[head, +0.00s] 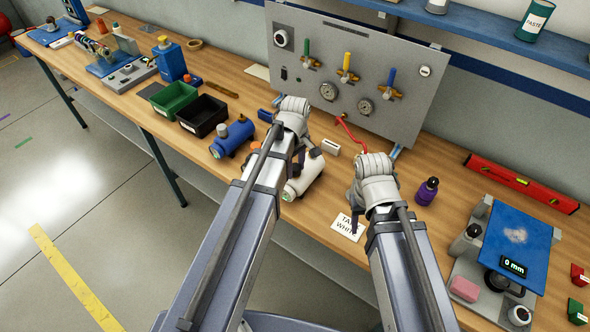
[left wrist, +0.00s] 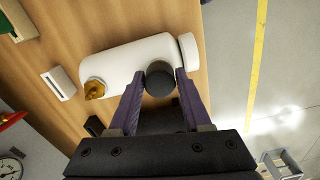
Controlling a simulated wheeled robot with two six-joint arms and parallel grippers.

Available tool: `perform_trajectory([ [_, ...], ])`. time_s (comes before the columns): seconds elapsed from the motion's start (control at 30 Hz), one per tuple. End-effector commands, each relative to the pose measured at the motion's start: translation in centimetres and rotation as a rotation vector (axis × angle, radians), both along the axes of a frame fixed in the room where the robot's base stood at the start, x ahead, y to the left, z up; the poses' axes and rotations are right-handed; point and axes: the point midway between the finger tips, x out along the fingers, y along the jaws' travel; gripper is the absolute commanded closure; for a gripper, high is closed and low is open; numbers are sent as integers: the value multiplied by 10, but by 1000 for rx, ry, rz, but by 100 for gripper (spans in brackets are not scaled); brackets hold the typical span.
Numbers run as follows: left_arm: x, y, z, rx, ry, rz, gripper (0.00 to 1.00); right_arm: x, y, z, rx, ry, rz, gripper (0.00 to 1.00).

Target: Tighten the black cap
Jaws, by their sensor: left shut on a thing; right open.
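A white cylindrical tank (left wrist: 125,65) lies on its side on the wooden bench, with a brass fitting (left wrist: 95,88) at one end. The black cap (left wrist: 160,78) is on the tank's side near its other end. In the left wrist view my left gripper (left wrist: 158,92) is shut on the black cap, one purple finger on each side. In the head view the white tank (head: 305,177) is partly hidden behind my left arm, and my left gripper (head: 299,160) is over it. My right gripper (head: 354,222) is open above a white card, to the right of the tank.
The white card (head: 346,226) lies near the front edge. A blue tank (head: 232,137) and black (head: 203,115) and green (head: 174,100) bins stand to the left. A valve panel (head: 350,70) stands behind. A purple bottle (head: 427,191) and a blue scale (head: 517,238) are to the right.

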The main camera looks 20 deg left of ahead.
Motion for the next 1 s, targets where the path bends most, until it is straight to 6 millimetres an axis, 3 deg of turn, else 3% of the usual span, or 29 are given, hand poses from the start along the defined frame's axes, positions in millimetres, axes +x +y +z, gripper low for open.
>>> perform_trajectory([
  [0.17,0,0,0,0,0,-17,100,0,0,0,0,0,0,50],
  [0.5,0,0,0,0,0,-332,100,0,0,0,0,0,0,50],
  [0.77,0,0,0,0,0,-349,100,0,0,0,0,0,0,50],
  [0.8,0,0,0,0,0,-348,46,0,0,0,0,0,0,50],
  [1.0,0,0,0,0,0,-347,28,0,0,0,0,0,0,50],
])
